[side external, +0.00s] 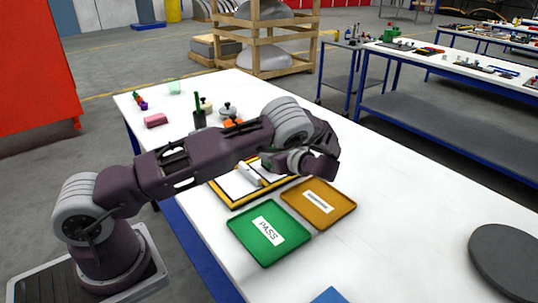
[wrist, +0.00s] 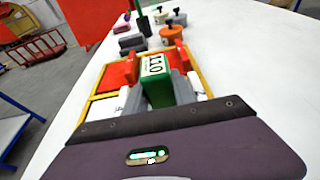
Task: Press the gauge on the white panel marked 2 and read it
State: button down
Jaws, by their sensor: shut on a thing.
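A green gauge (wrist: 157,85) with a small white display sits between the grey fingers of my gripper (wrist: 162,94). My gripper is shut on it. The display's characters look upside down and I cannot read them surely. Beneath it is a yellow-framed board (wrist: 84,113) with red and white panels. White panel parts (wrist: 103,108) show beside the fingers; no number mark is legible. In the side view the board (side external: 233,204) lies partly under my arm, which hides much of it. I cannot tell whether the gauge touches a panel.
A green tray labelled PASS (side external: 247,243) and an amber tray (side external: 340,207) with an unreadable label lie in front of the board. A pink block (side external: 156,120), a dark pen cup (side external: 199,119) and small knobbed pieces stand behind. The table's right side is mostly clear.

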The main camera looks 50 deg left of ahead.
jog(key=shift+r, duration=3.15)
jog(key=shift+d, duration=0.1)
jog(key=s+d+r+m+t+h, duration=0.1)
jog(key=s+d+m+t, duration=0.35)
jog(key=d, duration=0.45)
jog(key=s+d+m+t+h, duration=0.25)
jog(key=s+d+t, duration=0.2)
jog(key=d, duration=0.45)
jog(key=s+a+n+g+y, duration=0.4)
jog(key=s+a+n+g, duration=0.4)
jog(key=s+a, duration=0.8)
jog(key=shift+m+g+h, duration=0.25)
jog(key=shift+m+g, duration=0.25)
jog(key=f, duration=0.3)
jog(key=w+a+f, duration=0.1)
jog(key=f, duration=0.2)
jog(key=a+f, duration=0.1)
jog(key=f, duration=0.2)
jog(key=shift+w, duration=0.35)
jog(key=shift+f, duration=0.2)
